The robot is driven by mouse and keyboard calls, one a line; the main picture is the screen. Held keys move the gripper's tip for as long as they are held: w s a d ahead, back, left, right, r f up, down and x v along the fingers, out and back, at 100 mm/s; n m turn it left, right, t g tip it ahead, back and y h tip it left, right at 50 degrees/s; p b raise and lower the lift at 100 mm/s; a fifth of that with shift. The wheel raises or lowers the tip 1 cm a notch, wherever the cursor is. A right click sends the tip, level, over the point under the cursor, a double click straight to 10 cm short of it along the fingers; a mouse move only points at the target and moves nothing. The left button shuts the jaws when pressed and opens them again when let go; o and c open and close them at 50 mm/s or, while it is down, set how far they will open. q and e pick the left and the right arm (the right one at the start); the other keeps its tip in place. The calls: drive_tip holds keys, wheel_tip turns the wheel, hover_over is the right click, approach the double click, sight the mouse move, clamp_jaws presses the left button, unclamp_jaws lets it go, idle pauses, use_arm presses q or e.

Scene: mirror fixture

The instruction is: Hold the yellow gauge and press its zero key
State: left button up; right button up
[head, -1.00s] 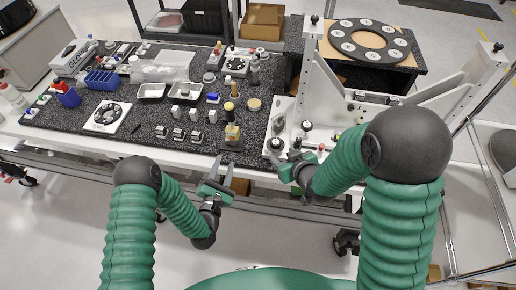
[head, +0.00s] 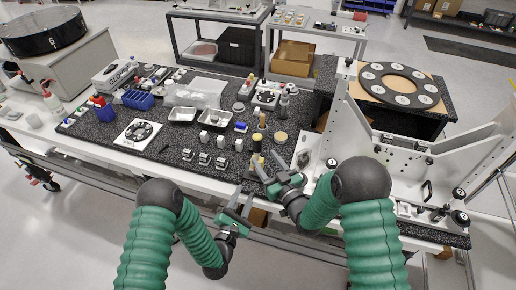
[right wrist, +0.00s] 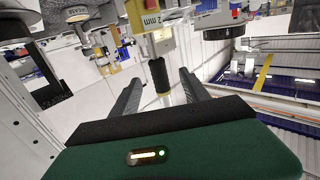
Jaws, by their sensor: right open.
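The yellow gauge (head: 257,161) stands near the front edge of the dark bench mat, beside my right gripper. In the right wrist view a yellow block (right wrist: 136,13) with a red spot and a "2 mm" label shows at the top. A black grip with a gold collar (right wrist: 159,76) lies in line with the gap between the fingers. My right gripper (head: 268,170) is open, its fingers (right wrist: 159,88) spread with nothing clamped. My left gripper (head: 240,200) is open and empty at the bench's front edge, below the gauge. I cannot make out the zero key for certain.
Small metal blocks (head: 204,158), metal trays (head: 182,115) and a blue bin (head: 138,99) are to the left.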

sight(259, 150)
drive_tip(key=x, duration=0.6)
drive_tip(key=shift+w, duration=0.7)
use_arm(q)
drive_tip(key=shift+d, duration=0.3)
use_arm(e)
drive_tip(key=shift+a, duration=0.1)
drive_tip(key=shift+a, duration=0.1)
drive_tip(key=c, duration=0.4)
clamp_jaws()
use_arm(q)
drive_tip(key=shift+a, duration=0.1)
clamp_jaws()
